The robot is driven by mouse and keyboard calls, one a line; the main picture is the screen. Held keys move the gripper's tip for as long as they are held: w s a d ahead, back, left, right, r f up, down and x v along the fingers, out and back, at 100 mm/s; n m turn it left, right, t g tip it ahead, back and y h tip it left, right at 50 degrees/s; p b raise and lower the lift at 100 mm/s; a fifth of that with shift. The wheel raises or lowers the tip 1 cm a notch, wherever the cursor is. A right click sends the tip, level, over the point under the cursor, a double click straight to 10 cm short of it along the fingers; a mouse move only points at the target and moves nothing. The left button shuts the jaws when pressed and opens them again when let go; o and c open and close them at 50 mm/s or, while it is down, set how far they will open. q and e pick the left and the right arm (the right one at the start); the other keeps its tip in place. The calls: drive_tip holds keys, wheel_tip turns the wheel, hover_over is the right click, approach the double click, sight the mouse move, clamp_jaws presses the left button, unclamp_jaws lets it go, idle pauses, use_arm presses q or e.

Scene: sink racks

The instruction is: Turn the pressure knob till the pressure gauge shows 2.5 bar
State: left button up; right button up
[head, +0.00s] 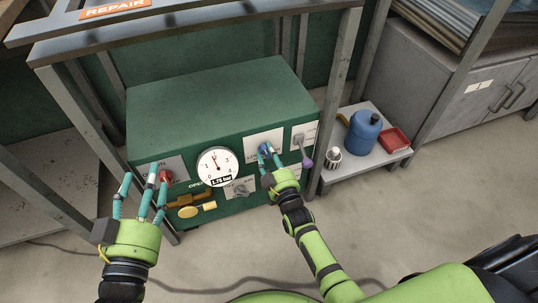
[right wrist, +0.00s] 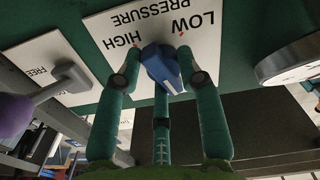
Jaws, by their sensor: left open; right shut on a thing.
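The pressure gauge (head: 218,166) is a round white dial on the front of the green machine. Its readout appears to show 1.75 bar. The blue pressure knob (right wrist: 161,66) sits on a white plate marked LOW, PRESSURE and HIGH (right wrist: 112,30). My right gripper (head: 267,156) is at the knob, and its fingers are closed around it in the right wrist view (right wrist: 160,75). In the head view the fingers partly hide the knob. My left gripper (head: 141,195) is open and empty, in front of the machine's left end, near a red knob (head: 165,178).
The green machine (head: 210,100) also carries a yellow handle (head: 197,211), a grey selector (head: 240,190) and a purple-tipped lever (head: 305,160) just right of my right gripper. A side shelf holds a blue canister (head: 363,132) and a red tray (head: 395,141). Metal frame posts flank the machine.

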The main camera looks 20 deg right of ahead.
drive_tip(key=o, duration=1.1)
drive_tip(key=shift+s+f, duration=0.15)
drive_tip(key=shift+f, duration=0.4)
drive_tip(key=shift+r, duration=0.25)
drive_tip(key=s, duration=1.2)
drive_tip(key=shift+d, duration=0.2)
drive_tip(key=shift+w+r, duration=0.1)
